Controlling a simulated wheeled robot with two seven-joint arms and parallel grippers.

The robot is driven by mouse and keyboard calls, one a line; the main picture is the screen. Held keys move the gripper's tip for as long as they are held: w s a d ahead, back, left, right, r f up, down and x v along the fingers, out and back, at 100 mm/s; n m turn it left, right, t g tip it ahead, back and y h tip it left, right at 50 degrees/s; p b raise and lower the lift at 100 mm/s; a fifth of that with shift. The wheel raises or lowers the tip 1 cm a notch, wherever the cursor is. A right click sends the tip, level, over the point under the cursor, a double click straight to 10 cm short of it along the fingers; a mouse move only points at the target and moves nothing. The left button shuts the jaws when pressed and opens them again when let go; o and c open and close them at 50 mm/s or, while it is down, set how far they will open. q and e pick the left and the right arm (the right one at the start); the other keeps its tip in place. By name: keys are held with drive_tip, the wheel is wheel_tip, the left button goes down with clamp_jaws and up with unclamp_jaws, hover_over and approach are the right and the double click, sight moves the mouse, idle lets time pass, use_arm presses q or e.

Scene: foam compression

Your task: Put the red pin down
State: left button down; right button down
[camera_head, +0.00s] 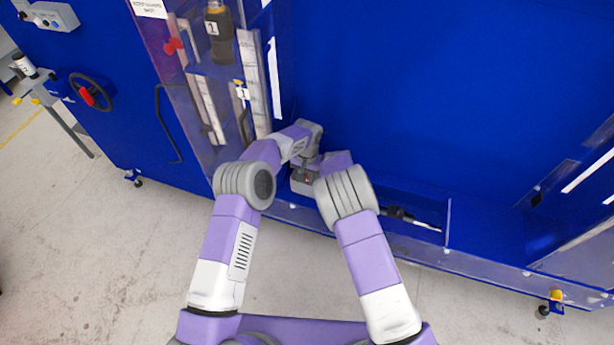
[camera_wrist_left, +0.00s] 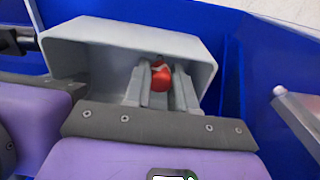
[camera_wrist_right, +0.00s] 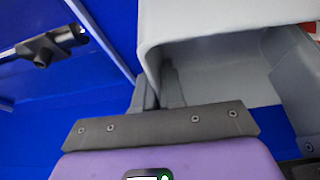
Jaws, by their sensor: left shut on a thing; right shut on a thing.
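The red pin (camera_wrist_left: 161,78) shows in the left wrist view between the fingertips of my left gripper (camera_wrist_left: 159,70), which is shut on it. The pin is inside the mouth of a grey bin (camera_wrist_left: 85,55), and I cannot tell whether it touches the bin's floor. The grey bin also shows in the head view (camera_head: 302,184), low at the machine's front, with the fingers mostly hidden there. In the right wrist view my right gripper (camera_wrist_right: 155,75) is shut on the wall of the grey bin (camera_wrist_right: 215,65).
A black tool with a pale tip (camera_head: 405,217) lies in the blue trough to the right of the bin. The blue machine's trough has free room further right.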

sight(307, 176)
use_arm(q)
drive_tip(key=shift+f, duration=0.3)
drive_tip(key=c, duration=0.9)
unclamp_jaws()
wheel_tip(307, 176, up, 12)
drive_tip(key=shift+r, duration=0.15)
use_arm(e)
drive_tip(key=c, duration=1.2)
unclamp_jaws()
drive_tip(key=shift+o, duration=0.2)
